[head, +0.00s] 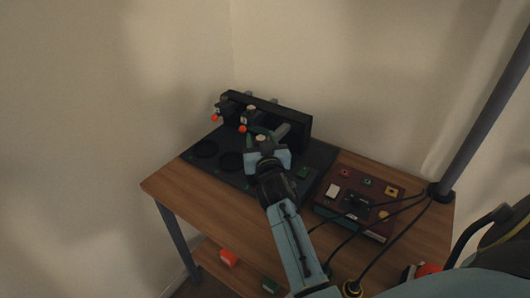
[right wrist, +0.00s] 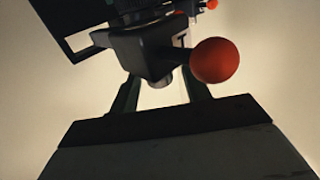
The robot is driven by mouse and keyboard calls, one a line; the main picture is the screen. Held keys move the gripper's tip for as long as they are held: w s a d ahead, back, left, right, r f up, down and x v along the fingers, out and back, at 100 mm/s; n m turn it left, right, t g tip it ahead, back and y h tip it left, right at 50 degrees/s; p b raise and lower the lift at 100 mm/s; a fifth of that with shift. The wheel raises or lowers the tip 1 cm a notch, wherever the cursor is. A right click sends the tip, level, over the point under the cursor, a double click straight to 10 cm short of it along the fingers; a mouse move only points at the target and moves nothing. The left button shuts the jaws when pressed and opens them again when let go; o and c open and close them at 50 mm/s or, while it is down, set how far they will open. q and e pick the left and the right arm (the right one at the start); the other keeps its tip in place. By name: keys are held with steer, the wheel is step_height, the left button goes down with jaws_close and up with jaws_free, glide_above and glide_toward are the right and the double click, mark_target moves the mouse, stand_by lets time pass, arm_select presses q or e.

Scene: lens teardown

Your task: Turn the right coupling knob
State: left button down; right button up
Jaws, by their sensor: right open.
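A black upright fixture (head: 290,118) stands at the back of the dark mat and carries two coupling units. The left unit has a red-orange ball knob (head: 214,118). The right unit's red-orange ball knob (head: 242,129) shows large in the right wrist view (right wrist: 215,61), attached to a dark grey block (right wrist: 150,48). My right gripper (head: 265,138) is open in front of the right unit. In the right wrist view its fingers (right wrist: 160,88) stand on either side of the block's lower part, partly hidden behind block and ball; I cannot tell whether they touch. My left gripper is not in view.
The dark mat (head: 232,180) has round dark recesses left of my arm. A dark red box (head: 335,210) with coloured buttons and cables sits at the right of the wooden table (head: 175,190). A grey pole (head: 485,110) rises at the right. Orange and green items lie on a lower shelf.

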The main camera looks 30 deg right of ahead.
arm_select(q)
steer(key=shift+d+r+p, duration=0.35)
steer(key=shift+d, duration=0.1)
arm_select(e)
steer(key=v, duration=1.2)
steer(key=shift+s+a, duration=0.15)
steer(key=shift+s, duration=0.05)
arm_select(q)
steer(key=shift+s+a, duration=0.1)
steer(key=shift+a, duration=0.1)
